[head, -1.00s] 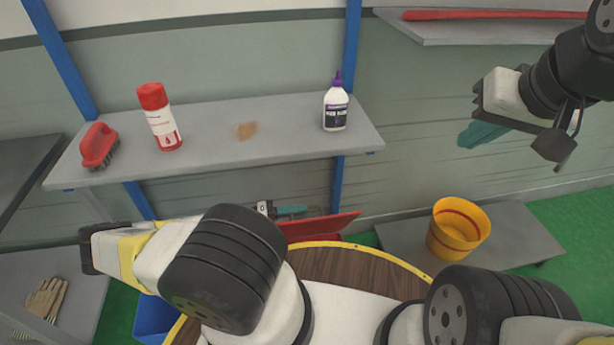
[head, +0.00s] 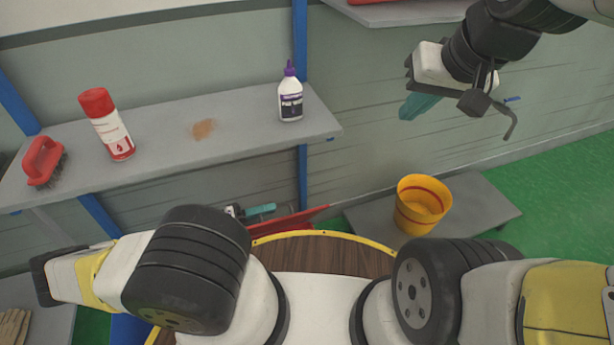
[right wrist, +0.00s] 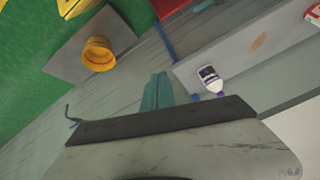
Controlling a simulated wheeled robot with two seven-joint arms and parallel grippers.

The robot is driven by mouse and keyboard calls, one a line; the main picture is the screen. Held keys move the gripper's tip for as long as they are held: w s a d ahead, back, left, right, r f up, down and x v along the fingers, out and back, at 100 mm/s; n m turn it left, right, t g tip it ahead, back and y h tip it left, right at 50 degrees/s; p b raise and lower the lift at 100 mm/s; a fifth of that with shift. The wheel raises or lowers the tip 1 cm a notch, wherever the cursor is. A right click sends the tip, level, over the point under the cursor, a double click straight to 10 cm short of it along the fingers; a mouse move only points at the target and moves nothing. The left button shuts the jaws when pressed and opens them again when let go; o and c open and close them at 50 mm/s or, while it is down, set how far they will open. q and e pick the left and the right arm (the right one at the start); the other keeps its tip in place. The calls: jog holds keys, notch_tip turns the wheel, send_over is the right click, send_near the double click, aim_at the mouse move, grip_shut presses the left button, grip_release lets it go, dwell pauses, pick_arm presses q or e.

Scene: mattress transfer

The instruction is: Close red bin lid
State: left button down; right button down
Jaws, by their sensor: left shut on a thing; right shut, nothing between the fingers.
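A red panel, which looks like the red bin lid (head: 292,222), shows as a tilted strip behind my round wooden-topped base in the head view. Its bin body is hidden. A red piece also shows at the top of the right wrist view (right wrist: 168,7), possibly the same bin. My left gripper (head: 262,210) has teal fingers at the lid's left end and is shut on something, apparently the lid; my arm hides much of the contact. My right gripper (head: 418,106) is shut and empty, high in front of the wall; its teal fingers also show in the right wrist view (right wrist: 158,90).
A grey shelf (head: 240,140) holds a red brush (head: 44,160), a red-capped spray can (head: 107,125) and a glue bottle (head: 290,95). A yellow bucket (head: 421,205) stands on a low grey platform (head: 480,212). Green floor (head: 560,180) is clear at the right.

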pick_arm(q)
jog(key=shift+r, duration=0.2)
pick_arm(e)
jog(key=w+a+f+n+g, duration=0.2)
jog(key=w+a+f, duration=0.6)
jog(key=w+f, duration=0.45)
jog(key=w+a+f, duration=0.1)
jog(key=a+f, duration=0.1)
jog(key=f, duration=0.7)
jog(key=w+a+f+n, duration=0.1)
jog(key=a+f, duration=0.1)
jog(key=f, duration=0.8)
jog(key=w+a+f+n+h, duration=0.1)
jog(key=a+f, duration=0.2)
jog(key=f, duration=0.7)
jog(key=shift+w+a+g, duration=0.1)
jog(key=shift+w+g, duration=0.3)
jog(key=shift+s+d+f, duration=0.25)
jog(key=shift+s+f, duration=0.15)
jog(key=shift+s, duration=0.1)
